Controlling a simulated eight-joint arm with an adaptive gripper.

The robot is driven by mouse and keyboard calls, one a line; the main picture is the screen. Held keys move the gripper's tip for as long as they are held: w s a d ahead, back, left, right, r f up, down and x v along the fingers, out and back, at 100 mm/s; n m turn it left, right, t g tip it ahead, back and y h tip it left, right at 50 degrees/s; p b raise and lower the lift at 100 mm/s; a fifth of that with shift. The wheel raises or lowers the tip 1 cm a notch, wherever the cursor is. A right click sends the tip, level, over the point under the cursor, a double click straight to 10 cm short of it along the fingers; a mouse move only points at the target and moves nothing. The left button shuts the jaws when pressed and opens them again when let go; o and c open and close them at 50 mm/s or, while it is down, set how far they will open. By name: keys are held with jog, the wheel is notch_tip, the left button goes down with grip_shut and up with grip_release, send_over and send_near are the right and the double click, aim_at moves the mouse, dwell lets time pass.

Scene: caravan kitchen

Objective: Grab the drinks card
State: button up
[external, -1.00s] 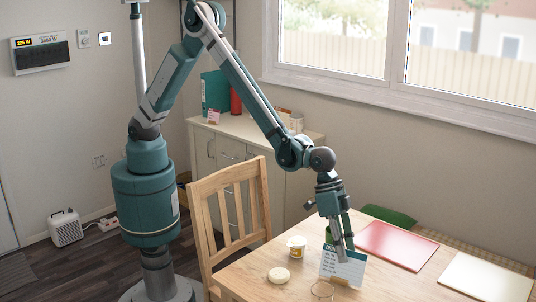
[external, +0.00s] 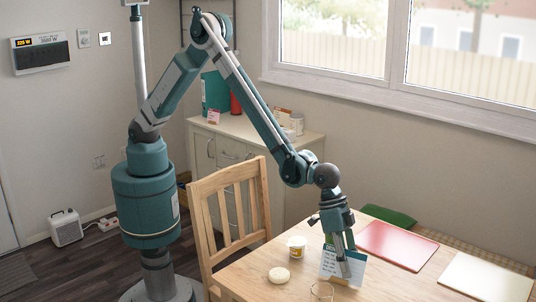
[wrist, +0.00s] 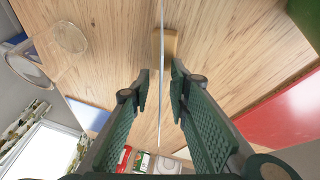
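The drinks card (external: 329,262) is a white and blue printed card standing upright on the wooden table. In the wrist view the card (wrist: 161,22) is seen edge-on as a thin pale line, with its small wooden stand (wrist: 170,44) beyond the fingertips. My gripper (external: 343,272) is at the card and hides part of its face. In the wrist view my gripper (wrist: 160,84) is open, with one finger on each side of the card and a gap on both sides.
A red mat (external: 397,244) and a cream mat (external: 487,277) lie to the right. A wooden chair (external: 228,212) is at the table's left.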

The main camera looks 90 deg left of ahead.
jog(key=shift+f, duration=0.1)
dwell(0.7)
grip_shut()
